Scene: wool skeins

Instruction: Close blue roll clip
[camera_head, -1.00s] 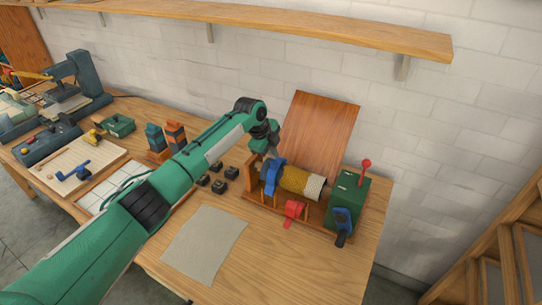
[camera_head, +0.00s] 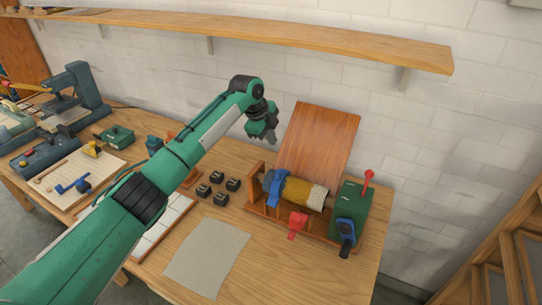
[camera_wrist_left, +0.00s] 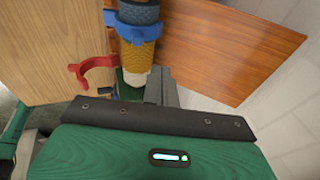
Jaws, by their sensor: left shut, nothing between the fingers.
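The blue roll clip (camera_head: 275,187) lies over the left part of a grey and yellow roll (camera_head: 299,190) in a wooden cradle. It shows across the roll in the left wrist view (camera_wrist_left: 137,28), with a tab sticking out. I cannot tell whether its ends are fastened. A red clip (camera_head: 297,223) hangs at the cradle's front and stands open, apart from the roll, in the left wrist view (camera_wrist_left: 93,68). My left gripper (camera_head: 270,138) is shut and empty, above and behind the blue clip, touching nothing. My right gripper is out of view.
A green box (camera_head: 346,205) with a red-knobbed lever and blue crank stands at the cradle's right end. A tilted wooden board (camera_head: 318,140) rises behind the roll. Several small dark blocks (camera_head: 219,198) and a grey cloth (camera_head: 207,262) lie left and in front.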

